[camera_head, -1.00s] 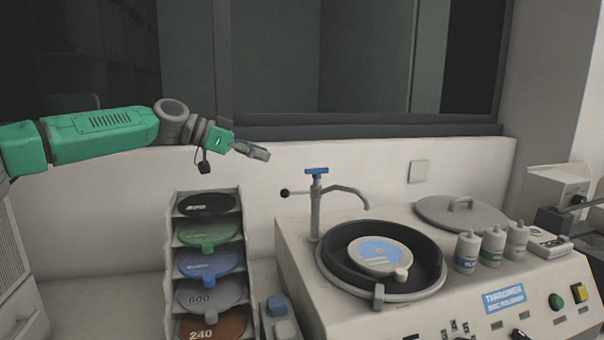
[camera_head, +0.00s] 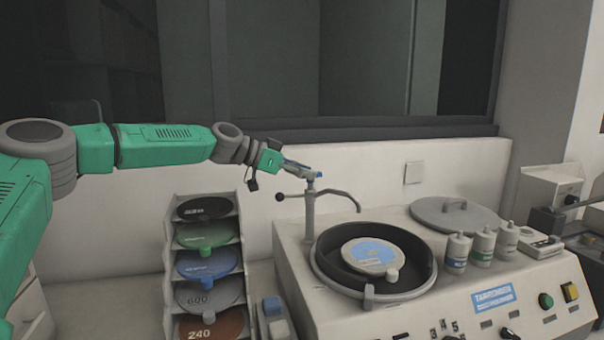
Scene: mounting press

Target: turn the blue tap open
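The blue tap (camera_head: 318,175) is the small blue handle on top of a grey faucet post (camera_head: 310,215) at the back left of the polishing machine. Its spout curves right towards the round black basin (camera_head: 400,262). My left gripper (camera_head: 308,171) comes in from the left and its fingertips are at the tap handle, covering much of it. I cannot tell whether the fingers are closed on the handle or only beside it. My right gripper is not in view.
A rack (camera_head: 208,265) of coloured discs stands left of the machine, below my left arm. A grey lid (camera_head: 455,214) and several white bottles (camera_head: 483,247) sit right of the basin. The window ledge runs behind.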

